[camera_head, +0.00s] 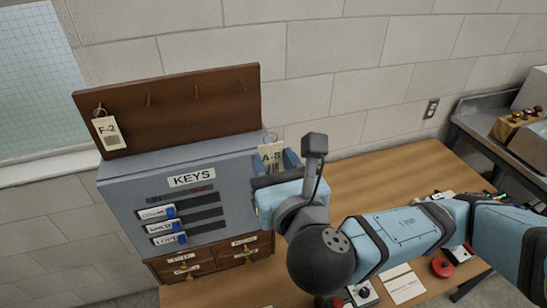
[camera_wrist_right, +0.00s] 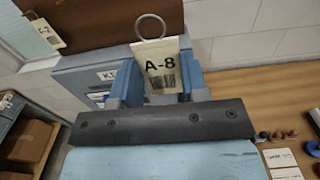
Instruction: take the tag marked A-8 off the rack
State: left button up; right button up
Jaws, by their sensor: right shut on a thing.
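The A-8 tag (camera_head: 271,156) is a cream card with a barcode and a metal ring at its top. My right gripper (camera_head: 278,163) is shut on it, beside the right end of the grey KEYS cabinet. In the right wrist view the tag (camera_wrist_right: 162,72) stands upright between the blue fingers (camera_wrist_right: 160,84), its ring above them. The brown wooden rack (camera_head: 175,108) stands on the cabinet with several pegs. The ring looks clear of the pegs, below the board's right end. The F-2 tag (camera_head: 107,131) hangs at the rack's left end. My left gripper is not in view.
The grey KEYS cabinet (camera_head: 125,187) has several blue-ended labelled slots, with small wooden drawers (camera_head: 184,264) below. The wooden tabletop (camera_head: 375,165) is clear behind my right arm. Cards and a red button (camera_head: 443,267) lie at the front right.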

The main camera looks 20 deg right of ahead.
jog(key=shift+r, duration=0.25)
jog(key=shift+r, duration=0.2)
dwell(0.6)
